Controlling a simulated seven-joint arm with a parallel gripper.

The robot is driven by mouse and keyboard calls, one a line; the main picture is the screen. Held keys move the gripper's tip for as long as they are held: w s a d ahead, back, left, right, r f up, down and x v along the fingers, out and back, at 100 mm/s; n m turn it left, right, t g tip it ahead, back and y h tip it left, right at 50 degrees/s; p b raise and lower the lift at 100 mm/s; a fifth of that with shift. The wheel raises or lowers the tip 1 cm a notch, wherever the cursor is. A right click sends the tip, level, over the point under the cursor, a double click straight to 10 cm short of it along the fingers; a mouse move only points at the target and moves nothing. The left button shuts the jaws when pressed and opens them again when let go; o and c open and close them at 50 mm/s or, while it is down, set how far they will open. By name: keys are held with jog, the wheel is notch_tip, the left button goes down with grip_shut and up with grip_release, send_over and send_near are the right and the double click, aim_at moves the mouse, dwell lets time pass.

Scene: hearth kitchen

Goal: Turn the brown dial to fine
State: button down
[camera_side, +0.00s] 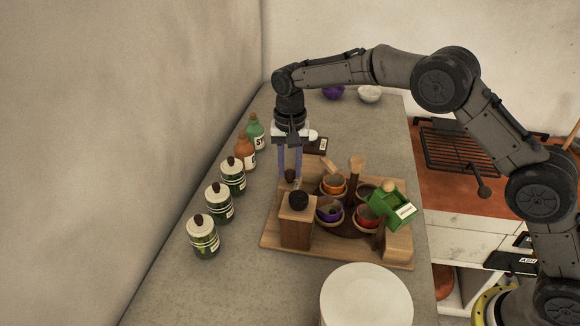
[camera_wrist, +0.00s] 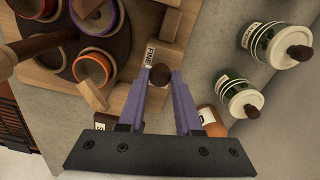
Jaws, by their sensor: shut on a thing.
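The brown dial (camera_wrist: 160,75) is a small dark round knob in the wrist view, between the purple fingers of my gripper (camera_wrist: 158,80). A pale label reading FINE (camera_wrist: 150,55) lies just beyond it. In the side view my gripper (camera_side: 290,177) points down at the back left of the wooden board (camera_side: 345,257), shut on the brown dial (camera_side: 291,174). The dial's pointer direction cannot be told.
On the board stand a wooden box with a black knob (camera_side: 297,222), several small coloured cups and a tilted green box (camera_side: 388,208). Jars (camera_side: 203,238) and bottles (camera_side: 246,152) line the left. A white round object (camera_side: 366,298) stands in front.

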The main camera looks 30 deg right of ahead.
aim_at(290, 171)
jog(key=shift+r, duration=0.15)
jog(key=c, duration=0.6)
grip_release()
notch_tip(290, 171, up, 14)
jog(key=shift+f, duration=0.2)
